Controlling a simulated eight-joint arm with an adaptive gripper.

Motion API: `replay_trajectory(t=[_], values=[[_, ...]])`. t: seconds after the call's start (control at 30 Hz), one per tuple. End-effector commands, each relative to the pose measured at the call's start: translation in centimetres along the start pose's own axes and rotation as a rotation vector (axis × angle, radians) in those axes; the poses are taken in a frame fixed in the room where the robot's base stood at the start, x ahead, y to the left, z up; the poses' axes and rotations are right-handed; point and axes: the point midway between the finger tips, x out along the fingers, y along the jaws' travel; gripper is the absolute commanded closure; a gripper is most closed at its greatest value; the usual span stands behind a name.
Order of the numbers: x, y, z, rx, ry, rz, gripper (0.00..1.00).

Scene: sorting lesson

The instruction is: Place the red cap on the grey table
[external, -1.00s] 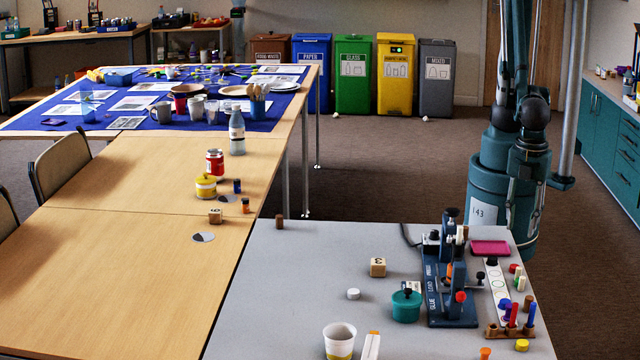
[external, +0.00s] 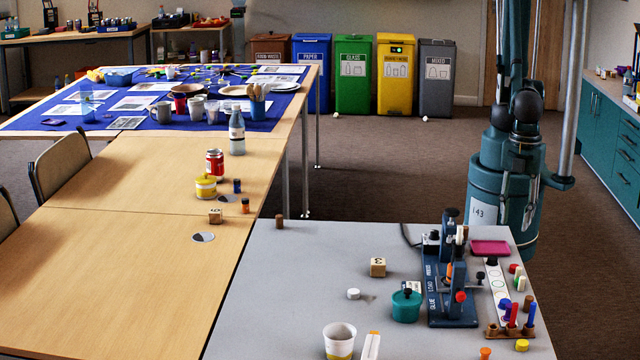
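The grey table (external: 300,270) fills the lower right of the external view. A small red piece (external: 514,268) lies near its right edge, beside the white strip; it may be the red cap, but it is too small to tell. A round red knob or cap (external: 460,297) shows on the front of the blue press (external: 450,315). My teal arm rises from its base behind the table and leaves the top of the picture. I cannot make out my gripper in this view.
A white cap (external: 353,294), a wooden number cube (external: 378,267), a teal pot (external: 406,308) and a white cup (external: 339,340) stand on the grey table. A pink tray (external: 490,247) and a rack of coloured pegs (external: 513,328) are at the right. The table's left part is mostly clear.

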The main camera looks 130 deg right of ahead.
Motion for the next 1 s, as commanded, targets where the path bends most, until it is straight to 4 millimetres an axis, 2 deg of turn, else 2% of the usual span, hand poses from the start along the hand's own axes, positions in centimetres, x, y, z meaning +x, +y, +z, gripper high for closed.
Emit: replay_trajectory(t=[0.53, 1.0], values=[[-6.8, 10.1, 0.9, 0.081, 0.149, -0.03, 0.69], [-11.6, 18.3, 3.9, 0.15, 0.292, -0.024, 0.69]])
